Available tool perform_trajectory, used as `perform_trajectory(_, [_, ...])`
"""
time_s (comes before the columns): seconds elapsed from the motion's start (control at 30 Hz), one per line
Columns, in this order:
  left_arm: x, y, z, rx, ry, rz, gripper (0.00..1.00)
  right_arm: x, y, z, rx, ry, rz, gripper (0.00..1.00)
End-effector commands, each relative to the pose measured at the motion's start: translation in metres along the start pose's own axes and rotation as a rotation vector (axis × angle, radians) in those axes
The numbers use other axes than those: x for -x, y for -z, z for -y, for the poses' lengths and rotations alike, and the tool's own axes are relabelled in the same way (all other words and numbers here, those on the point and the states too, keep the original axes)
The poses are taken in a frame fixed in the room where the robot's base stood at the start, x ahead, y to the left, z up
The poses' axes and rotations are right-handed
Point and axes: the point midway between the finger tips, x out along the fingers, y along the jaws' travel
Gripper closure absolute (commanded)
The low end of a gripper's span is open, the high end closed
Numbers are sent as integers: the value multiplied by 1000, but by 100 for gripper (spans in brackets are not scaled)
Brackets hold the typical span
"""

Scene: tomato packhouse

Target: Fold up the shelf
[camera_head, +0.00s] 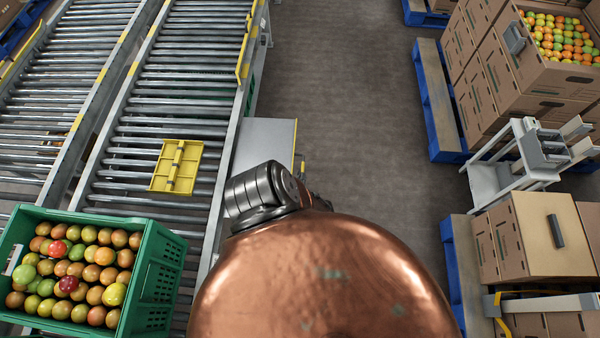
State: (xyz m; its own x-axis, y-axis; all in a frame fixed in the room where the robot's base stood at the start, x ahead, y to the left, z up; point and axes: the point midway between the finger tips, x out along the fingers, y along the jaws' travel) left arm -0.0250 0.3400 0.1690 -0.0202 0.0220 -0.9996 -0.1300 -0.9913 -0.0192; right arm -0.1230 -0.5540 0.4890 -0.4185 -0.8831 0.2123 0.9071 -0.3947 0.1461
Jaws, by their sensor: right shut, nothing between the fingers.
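The shelf (267,137) is a plain grey panel at the right side of the near roller conveyor. It sticks out level from the conveyor's side rail, with a thin yellow strip along its outer right edge. Its near part is hidden behind my right arm. My right gripper (318,200) shows only in small part, dark, just beyond the copper arm link and near the shelf's near right corner. It is shut with nothing in it. I cannot tell whether it touches the shelf. My left gripper is not in view.
A green crate (160,280) of tomatoes stands on the conveyor (195,75) at the lower left. A yellow frame (177,167) lies on the rollers. Cartons on blue pallets (437,95) and a grey stand (490,180) line the right. The floor (345,90) between is clear.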

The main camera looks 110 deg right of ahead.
Motion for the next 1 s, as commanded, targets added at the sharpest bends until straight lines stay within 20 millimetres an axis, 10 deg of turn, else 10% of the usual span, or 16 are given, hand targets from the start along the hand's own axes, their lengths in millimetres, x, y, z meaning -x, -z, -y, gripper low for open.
perform_trajectory(0.53, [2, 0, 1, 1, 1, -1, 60, -5, -11, -1, 1, -6, 36, 100])
perform_trajectory(1.0, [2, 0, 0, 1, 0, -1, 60, 67, 0, 0, 3, -1, 0, 100])
